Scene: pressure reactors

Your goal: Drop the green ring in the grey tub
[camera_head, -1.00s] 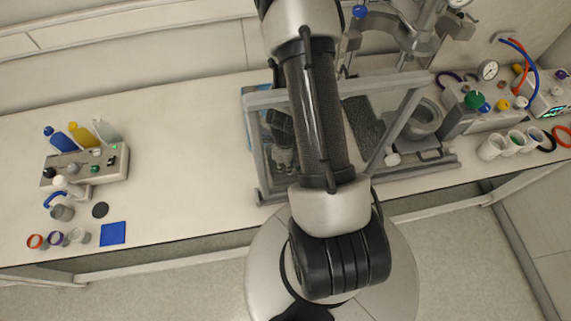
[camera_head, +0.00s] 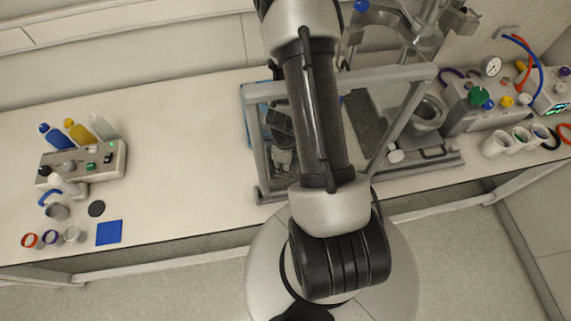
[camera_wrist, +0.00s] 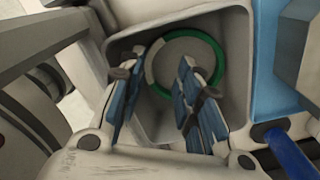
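In the wrist view the green ring (camera_wrist: 219,59) shows inside the grey tub (camera_wrist: 236,30), seemingly at its floor. Part of the ring's left side looks pale. My gripper (camera_wrist: 155,72) is over the tub, its two blue-padded fingers apart with a clear gap between them. The right finger covers the lower part of the ring. I see nothing clamped between the fingers. In the head view my gripper (camera_head: 281,150) shows partly behind the clear panel of a grey frame, and my arm hides much of that area.
The grey frame (camera_head: 259,160) stands close around my gripper. A blue surface (camera_wrist: 270,60) lies right of the tub. A control box with bottles (camera_head: 85,160) and a blue square (camera_head: 108,232) are at the left. Several white cups (camera_head: 495,144) stand at the right. The left-middle bench is clear.

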